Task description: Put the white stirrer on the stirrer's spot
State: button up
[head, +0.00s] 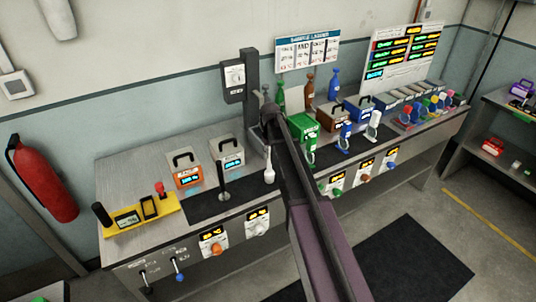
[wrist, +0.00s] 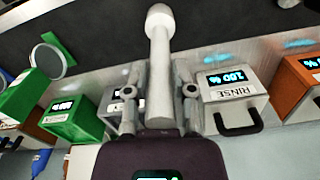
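The white stirrer (head: 268,168) hangs roughly upright below my gripper (head: 268,125), over the right part of the dark mat (head: 205,207). In the wrist view the white stirrer (wrist: 158,65) runs between the two fingers of my gripper (wrist: 159,100), which are shut on its shaft. Its rounded end points away from the gripper. I cannot tell from the frames which place is the stirrer's spot.
A dark upright rod (head: 223,182) stands on the mat. Behind it are an orange-fronted box (head: 186,171) and a white RINSE box (wrist: 234,88). A yellow tray (head: 140,230) holds several items at left. A green box (head: 303,128) stands right of my arm.

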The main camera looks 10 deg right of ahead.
jog(key=shift+o, duration=1.4)
jog(key=shift+r, duration=0.15)
notch_tip(320, 180, up, 12)
jog(key=p, duration=1.2)
jog(key=shift+s, duration=0.15)
jog(key=s+m, duration=0.1)
jog(key=s, duration=2.7)
jog(key=shift+a, duration=0.45)
jog(key=shift+s, duration=0.1)
